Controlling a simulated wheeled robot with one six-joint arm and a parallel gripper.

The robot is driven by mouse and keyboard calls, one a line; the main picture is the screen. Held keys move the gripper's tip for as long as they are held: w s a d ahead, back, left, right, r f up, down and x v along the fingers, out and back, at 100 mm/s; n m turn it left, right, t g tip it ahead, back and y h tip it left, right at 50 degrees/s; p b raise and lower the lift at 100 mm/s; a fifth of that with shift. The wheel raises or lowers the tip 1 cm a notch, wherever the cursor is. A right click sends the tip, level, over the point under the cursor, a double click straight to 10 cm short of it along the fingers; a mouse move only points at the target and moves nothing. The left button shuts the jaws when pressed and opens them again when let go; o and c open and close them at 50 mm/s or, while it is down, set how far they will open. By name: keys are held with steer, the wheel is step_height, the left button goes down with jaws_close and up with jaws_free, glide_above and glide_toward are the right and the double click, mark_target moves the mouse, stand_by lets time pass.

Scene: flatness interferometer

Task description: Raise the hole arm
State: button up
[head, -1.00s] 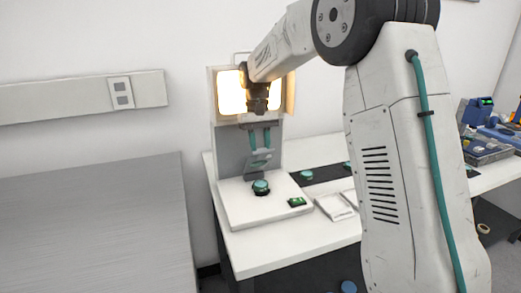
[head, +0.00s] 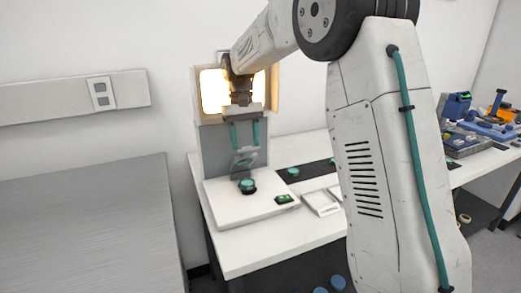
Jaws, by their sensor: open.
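The flatness interferometer stands on the white bench, with a bright lit screen (head: 215,92) at the top, a grey column (head: 217,150) and a white base (head: 225,208). A small grey plate (head: 245,162), which may be the hole arm, sits in front of the column, above the base. I cannot make out a hole in it. A teal disc (head: 247,184) lies on the base below it. My gripper (head: 244,138) points down in front of the column, its two teal fingers apart and nothing seen between them. The fingertips are just above the plate; contact cannot be told.
A white pad (head: 320,203) and a dark strip with a teal disc (head: 293,172) lie on the bench. A grey metal table (head: 85,220) is at left. My arm hides part of the bench.

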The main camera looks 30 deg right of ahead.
steer(key=shift+v, duration=0.85)
steer(key=s+a+r, duration=0.1)
steer(key=s, duration=1.5)
steer(key=shift+r, duration=0.15)
steer(key=shift+s+a, duration=0.1)
steer(key=shift+s, duration=0.05)
